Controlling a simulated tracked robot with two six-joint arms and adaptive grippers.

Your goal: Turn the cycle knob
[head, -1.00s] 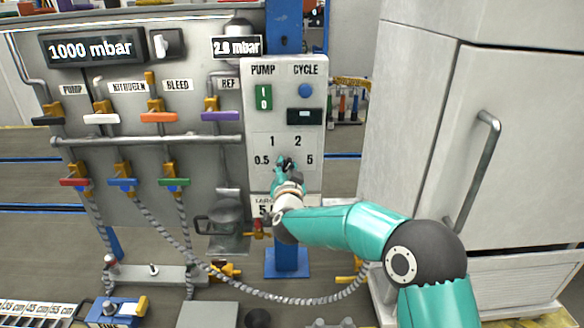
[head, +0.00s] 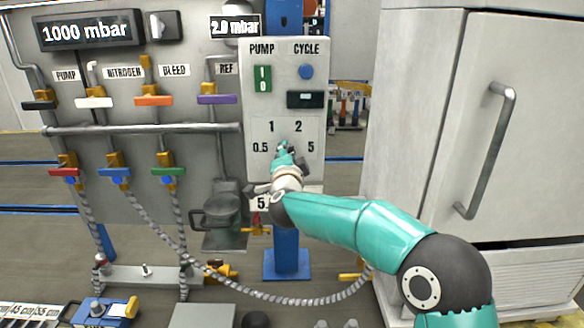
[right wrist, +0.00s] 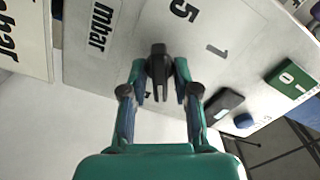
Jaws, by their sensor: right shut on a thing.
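The light grey control panel (head: 314,170) carries the cycle knob, with the marks 0.5, 1, 2 and 5 around it. In the right wrist view the knob (right wrist: 159,68) is a small dark piece between my fingertips. My right gripper (head: 284,149) is at the panel and shut on the knob; its fingers hide most of the knob in the head view. The gripper also shows in the right wrist view (right wrist: 160,76), with a finger on each side of the knob. Which mark the knob points to cannot be told. My left gripper is not in view.
A green pump switch (head: 263,79), a blue cycle button (head: 306,72) and a dark display (head: 306,99) sit above the knob. Valves with coloured handles, such as the purple one (head: 217,99), fill the board at left. A white cabinet (head: 405,120) stands close at right.

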